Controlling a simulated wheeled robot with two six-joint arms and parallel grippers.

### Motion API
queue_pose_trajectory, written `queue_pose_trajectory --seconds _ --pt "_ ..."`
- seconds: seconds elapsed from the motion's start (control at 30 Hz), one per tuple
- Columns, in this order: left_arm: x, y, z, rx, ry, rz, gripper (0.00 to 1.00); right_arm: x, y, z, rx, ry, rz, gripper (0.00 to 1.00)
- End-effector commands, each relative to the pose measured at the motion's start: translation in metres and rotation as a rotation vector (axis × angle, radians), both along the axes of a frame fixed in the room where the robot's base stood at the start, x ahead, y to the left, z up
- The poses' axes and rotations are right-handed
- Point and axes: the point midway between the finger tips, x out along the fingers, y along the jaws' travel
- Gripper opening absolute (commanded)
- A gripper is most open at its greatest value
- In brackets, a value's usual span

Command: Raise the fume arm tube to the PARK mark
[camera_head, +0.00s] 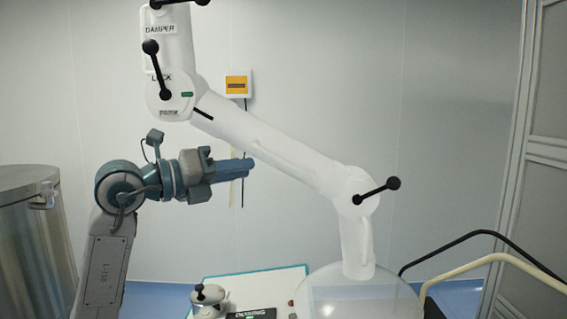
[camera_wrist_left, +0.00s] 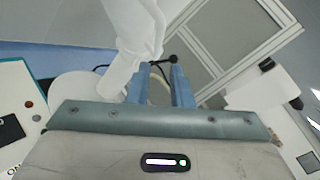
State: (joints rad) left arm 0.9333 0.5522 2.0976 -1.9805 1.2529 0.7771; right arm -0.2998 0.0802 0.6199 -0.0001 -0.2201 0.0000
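The white fume arm tube (camera_head: 275,150) slopes from a shoulder joint (camera_head: 170,95) at upper left down to an elbow with a black handle (camera_head: 376,190). A shorter section drops to a clear hood (camera_head: 360,295). The shoulder carries a LOCK label, a black lever (camera_head: 157,70) and a small green light. My left gripper (camera_head: 250,167) points right, just below the tube's upper part. In the left wrist view its blue fingers (camera_wrist_left: 158,88) stand apart, with no object clearly held. My right gripper is out of view.
A metal drum (camera_head: 30,230) stands at left. A yellow wall box (camera_head: 237,86) hangs behind the tube. Black and cream rails (camera_head: 490,262) and a grey framed panel (camera_head: 545,130) are at right.

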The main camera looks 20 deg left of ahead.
Motion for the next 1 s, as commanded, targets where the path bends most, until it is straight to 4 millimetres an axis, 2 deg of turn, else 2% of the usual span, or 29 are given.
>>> queue_pose_trajectory --seconds 0.17,0.73,1.0 --pt "0.007 -0.001 0.003 0.01 0.009 0.018 0.19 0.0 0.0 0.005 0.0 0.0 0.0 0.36" --pt "0.067 -0.053 0.004 0.008 0.011 0.013 0.19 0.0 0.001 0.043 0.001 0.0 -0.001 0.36" --pt "0.083 -0.066 0.002 0.009 0.007 0.014 0.19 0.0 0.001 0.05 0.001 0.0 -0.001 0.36"
